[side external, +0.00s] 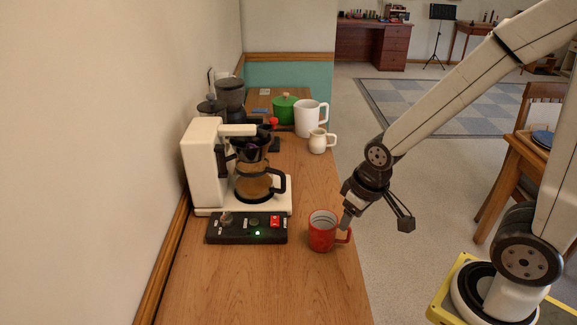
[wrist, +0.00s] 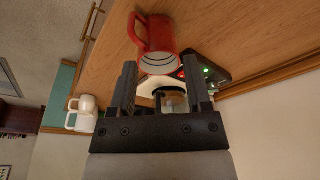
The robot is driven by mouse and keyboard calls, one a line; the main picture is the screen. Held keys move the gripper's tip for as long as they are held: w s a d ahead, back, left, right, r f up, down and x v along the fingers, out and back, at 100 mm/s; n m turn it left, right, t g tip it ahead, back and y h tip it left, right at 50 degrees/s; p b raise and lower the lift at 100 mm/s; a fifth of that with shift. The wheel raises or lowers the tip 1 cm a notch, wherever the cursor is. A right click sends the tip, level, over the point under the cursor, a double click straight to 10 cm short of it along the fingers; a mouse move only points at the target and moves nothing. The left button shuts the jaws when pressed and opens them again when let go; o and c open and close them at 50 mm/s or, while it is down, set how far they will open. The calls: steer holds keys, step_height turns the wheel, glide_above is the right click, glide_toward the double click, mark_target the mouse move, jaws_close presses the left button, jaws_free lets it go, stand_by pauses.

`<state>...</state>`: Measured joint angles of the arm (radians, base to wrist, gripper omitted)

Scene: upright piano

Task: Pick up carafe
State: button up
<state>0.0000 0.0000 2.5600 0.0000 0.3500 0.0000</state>
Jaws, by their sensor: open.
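The carafe (side external: 254,184) is amber-brown with a black handle and stands on the base of the white coffee maker (side external: 207,165). Its handle points right, toward my arm. In the wrist view, part of the carafe (wrist: 176,102) shows between my fingers, farther off, and is partly hidden by my gripper's body. My gripper (side external: 376,221) is open and empty, with its fingers spread, at the right edge of the counter. It is apart from the carafe; the wrist view also shows its two fingers (wrist: 160,62).
A red mug (side external: 321,232) stands between gripper and coffee maker; one finger appears very near its handle. A black control box (side external: 245,229) with lit buttons lies before the machine. A cream jug (side external: 317,141), white pitcher (side external: 306,118) and green pot (side external: 285,108) stand farther back. The front counter is clear.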

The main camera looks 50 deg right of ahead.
steer(key=m+g+y, duration=0.3)
steer(key=m+y, duration=0.2)
steer(key=m, duration=1.2)
glide_toward(285, 178)
steer(key=shift+w+a+f, duration=0.1)
steer(key=shift+a+f, duration=0.05)
steer(key=shift+f, duration=0.55)
steer(key=shift+w+a+f, duration=0.1)
steer(key=shift+a+f, duration=0.05)
steer(key=shift+f, duration=0.55)
steer(key=shift+w+a+f, duration=0.1)
steer(key=shift+w+f, duration=0.05)
steer(key=shift+f, duration=0.55)
steer(key=shift+x, duration=1.3)
